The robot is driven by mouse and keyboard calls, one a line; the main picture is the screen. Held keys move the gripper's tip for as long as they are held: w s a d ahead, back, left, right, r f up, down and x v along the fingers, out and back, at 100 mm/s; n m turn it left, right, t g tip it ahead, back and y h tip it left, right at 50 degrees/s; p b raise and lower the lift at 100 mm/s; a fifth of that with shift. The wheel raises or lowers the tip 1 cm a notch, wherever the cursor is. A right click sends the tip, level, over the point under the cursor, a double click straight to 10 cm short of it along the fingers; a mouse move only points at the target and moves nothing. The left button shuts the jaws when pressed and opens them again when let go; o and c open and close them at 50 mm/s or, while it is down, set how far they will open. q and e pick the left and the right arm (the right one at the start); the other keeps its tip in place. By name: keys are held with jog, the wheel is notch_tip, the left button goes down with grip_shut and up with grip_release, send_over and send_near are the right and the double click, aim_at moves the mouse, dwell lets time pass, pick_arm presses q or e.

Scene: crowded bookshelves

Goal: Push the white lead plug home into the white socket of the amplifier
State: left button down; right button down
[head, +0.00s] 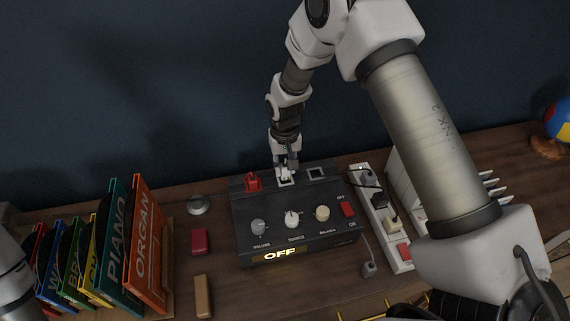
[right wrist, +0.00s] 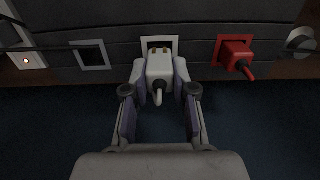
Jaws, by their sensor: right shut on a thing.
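The dark amplifier (head: 296,238) stands on the shelf with its display reading OFF. My right gripper (head: 285,166) is behind its back edge, shut on the white lead plug (right wrist: 159,68). In the right wrist view the gripper's fingers (right wrist: 160,84) hold the plug from both sides. The plug is lined up with the white socket (right wrist: 174,42); its prongs show at the opening, with the body outside the frame. How deep the prongs reach is hard to tell. My left gripper is out of view; only part of that arm shows at lower left.
A red plug (right wrist: 237,54) sits in the neighbouring socket, and an empty square socket (right wrist: 91,55) is on the other side. A power strip (head: 390,232) with plugs and cords stands right of the amplifier.

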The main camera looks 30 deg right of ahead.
aim_at(285, 173)
jog(key=shift+f+b, duration=0.65)
jog(key=shift+f, duration=0.9)
jog(key=c, duration=0.9)
grip_release()
jog(key=shift+o, duration=0.2)
notch_tip(285, 173, up, 12)
jog(key=shift+r, duration=0.1)
